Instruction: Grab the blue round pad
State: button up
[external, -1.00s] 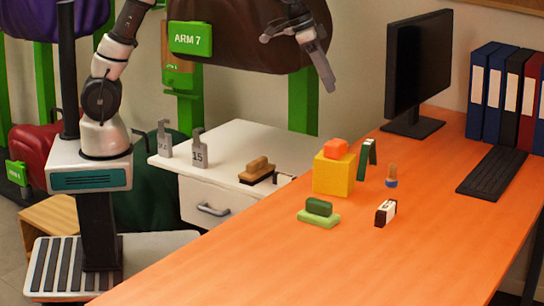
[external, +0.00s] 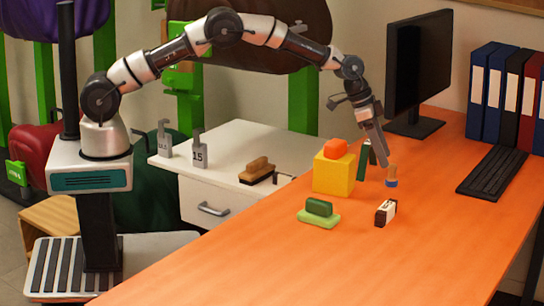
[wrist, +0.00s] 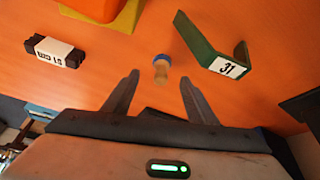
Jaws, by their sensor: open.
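The blue round pad (external: 391,183) stands on the orange desk (external: 300,265), with a tan wooden handle on top. In the wrist view the pad (wrist: 162,57) shows as a blue disc with the handle pointing toward my gripper. My gripper (external: 381,151) is above and slightly left of the pad in the external view, pointing down. In the wrist view the open fingers (wrist: 160,76) are spread to either side of the handle's line, with nothing between them that I can see held. Whether the fingertips are level with the handle is hard to tell.
A green folded tag marked 31 (wrist: 215,52) stands close beside the pad. A yellow block (external: 333,174) with an orange piece (external: 336,149) on top is to the left. A dark block with white label (external: 386,213) and a green pad (external: 319,212) lie nearer. A monitor (external: 419,70) stands behind.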

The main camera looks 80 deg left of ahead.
aim_at(392, 177)
jog(key=shift+w+b+x, duration=0.15)
jog(key=shift+b+x, duration=0.1)
jog(key=shift+x, duration=1.55)
jog(key=shift+w+b+x, duration=0.1)
jog(key=shift+b+x, duration=0.15)
jog(key=shift+x, duration=1.5)
jog(key=shift+r, duration=0.1)
jog(key=shift+c, duration=0.4)
jog(key=shift+a, duration=0.1)
jog(key=c, duration=1.1)
